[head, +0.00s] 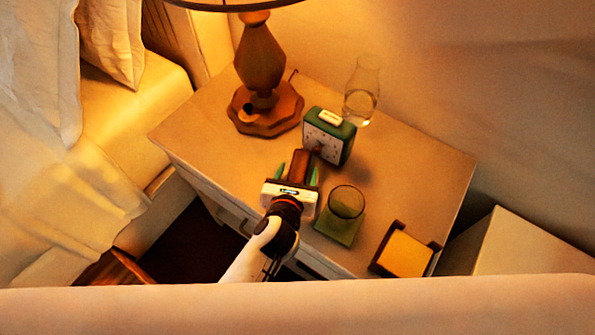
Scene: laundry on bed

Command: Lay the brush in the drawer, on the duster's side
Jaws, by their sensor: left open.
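My left gripper (297,174) is over the nightstand top, its green-tipped fingers apart. A brown wooden piece (300,162) shows between and just beyond the fingers, in front of the green clock. It may be the brush, but the gripper hides part of it and I cannot tell for sure. The drawer front (225,206) is on the near left side of the nightstand, partly behind my arm. I cannot see into a drawer, and no duster is visible. My right gripper is not in view.
On the nightstand (410,165) stand a lamp (260,60), a green clock (330,135), a clear carafe (362,95) and a glass (346,202) on a green coaster (340,228). A holder with a yellow block (404,254) is at the near right. The bed (70,190) is left.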

